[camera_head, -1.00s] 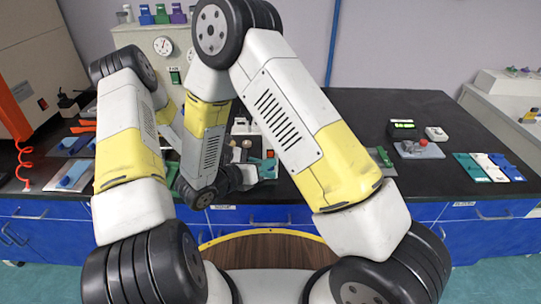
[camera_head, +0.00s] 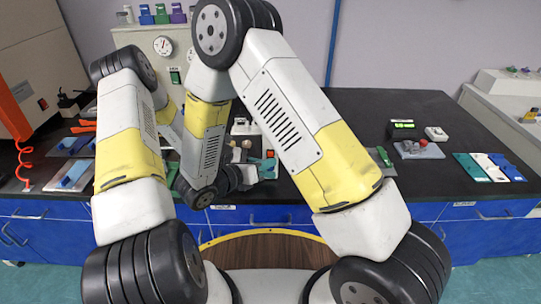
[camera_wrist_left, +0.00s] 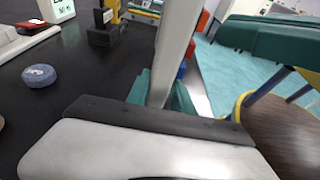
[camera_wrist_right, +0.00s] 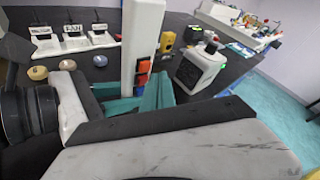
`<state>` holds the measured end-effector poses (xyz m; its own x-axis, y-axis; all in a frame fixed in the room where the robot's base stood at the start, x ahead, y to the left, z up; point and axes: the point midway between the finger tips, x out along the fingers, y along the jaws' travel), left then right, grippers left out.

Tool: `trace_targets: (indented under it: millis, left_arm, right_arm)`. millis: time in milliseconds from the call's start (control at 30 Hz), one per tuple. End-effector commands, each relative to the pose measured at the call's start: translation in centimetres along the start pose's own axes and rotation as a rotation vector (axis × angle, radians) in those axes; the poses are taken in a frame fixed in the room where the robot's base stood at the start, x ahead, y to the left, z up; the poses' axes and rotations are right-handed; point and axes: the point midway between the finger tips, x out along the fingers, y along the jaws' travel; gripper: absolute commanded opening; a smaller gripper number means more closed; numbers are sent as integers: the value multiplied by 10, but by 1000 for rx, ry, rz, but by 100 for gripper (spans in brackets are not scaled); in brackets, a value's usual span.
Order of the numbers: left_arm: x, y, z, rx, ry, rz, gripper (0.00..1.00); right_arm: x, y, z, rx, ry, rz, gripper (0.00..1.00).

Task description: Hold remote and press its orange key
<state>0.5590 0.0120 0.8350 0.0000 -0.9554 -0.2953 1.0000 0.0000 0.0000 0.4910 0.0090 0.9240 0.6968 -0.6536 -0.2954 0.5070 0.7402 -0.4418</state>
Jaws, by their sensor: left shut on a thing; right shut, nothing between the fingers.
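A pale, slim remote stands nearly upright in the right wrist view (camera_wrist_right: 146,30), with orange-red keys (camera_wrist_right: 143,67) on its right side. It also shows in the left wrist view (camera_wrist_left: 178,45), where red and blue keys show at its right edge. My left gripper (camera_wrist_left: 162,95) is shut on the remote's lower part with teal fingertips. My right gripper (camera_wrist_right: 160,92) is shut and empty, its teal tips close to the remote's lower end. I cannot tell whether they touch a key. In the head view my arms hide the remote and most of both grippers.
On the black bench are a white box with a dark round face (camera_wrist_right: 199,65), a yellow device (camera_wrist_right: 167,42) and several small discs (camera_wrist_right: 38,73). White labelled units (camera_wrist_right: 73,38) stand behind. Coloured strips (camera_head: 490,167) and a grey plate (camera_head: 418,151) lie at the right.

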Motion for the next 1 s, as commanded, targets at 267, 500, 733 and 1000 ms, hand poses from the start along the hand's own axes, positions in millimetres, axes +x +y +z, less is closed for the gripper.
trace_targets:
  millis: [267, 500, 733, 1000]
  left_arm:
    - [0, 0, 0, -1, 1, 0, 5]
    - [0, 0, 0, -1, 1, 0, 5]
    - [0, 0, 0, -1, 1, 0, 5]
    - [0, 0, 0, -1, 1, 0, 5]
  right_arm:
    - [5, 4, 4, 1, 0, 0, 0]
    - [5, 4, 4, 0, 0, 0, 0]
    - [6, 4, 5, 0, 0, 0, 0]
    - [9, 6, 6, 0, 0, 0, 0]
